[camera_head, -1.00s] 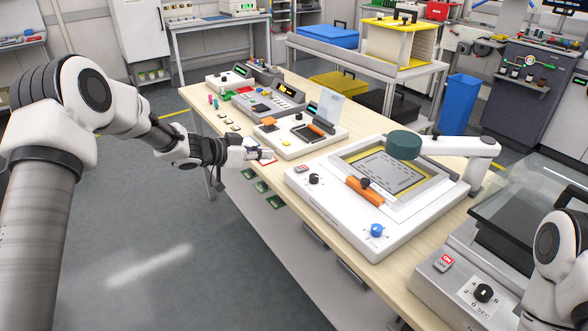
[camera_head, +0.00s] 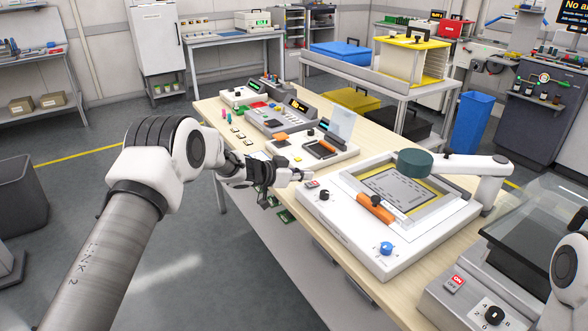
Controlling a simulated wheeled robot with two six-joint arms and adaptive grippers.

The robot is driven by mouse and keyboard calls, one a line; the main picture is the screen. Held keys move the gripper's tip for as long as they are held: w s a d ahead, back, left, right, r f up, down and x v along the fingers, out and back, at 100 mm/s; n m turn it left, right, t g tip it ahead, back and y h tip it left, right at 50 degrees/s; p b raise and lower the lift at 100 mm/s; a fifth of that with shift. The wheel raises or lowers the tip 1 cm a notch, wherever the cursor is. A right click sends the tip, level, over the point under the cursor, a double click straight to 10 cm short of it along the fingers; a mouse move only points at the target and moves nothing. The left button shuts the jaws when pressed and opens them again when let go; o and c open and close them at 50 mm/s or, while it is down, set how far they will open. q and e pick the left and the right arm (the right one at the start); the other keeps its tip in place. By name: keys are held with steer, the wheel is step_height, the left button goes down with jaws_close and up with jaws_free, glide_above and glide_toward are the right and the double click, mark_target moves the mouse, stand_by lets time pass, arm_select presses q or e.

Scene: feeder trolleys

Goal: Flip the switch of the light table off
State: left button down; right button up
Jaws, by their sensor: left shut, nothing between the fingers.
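A wide white tabletop unit (camera_head: 350,230) with a pale framed panel stands on the bench; I take it to be the light table. A small red-and-white rocker switch (camera_head: 312,184) sits at its near left corner, beside a black knob (camera_head: 324,195). Which side of the switch is pressed is too small to tell. My left gripper (camera_head: 304,175) is shut and empty, its tips just left of and above the switch; I cannot tell whether they touch it. My right gripper is out of view; only part of my right arm shows at the right edge.
A dark green disc on a white arm (camera_head: 470,163) hangs over the unit's panel. Another unit with a red ON switch (camera_head: 454,284) stands at front right. Smaller devices (camera_head: 320,148) line the wooden bench (camera_head: 420,275) behind my gripper.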

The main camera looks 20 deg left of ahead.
arm_select(q)
steer(key=shift+s+a+f, duration=0.1)
steer(key=shift+f, duration=0.5)
steer(key=shift+s+a+f, duration=0.1)
steer(key=shift+f, duration=0.45)
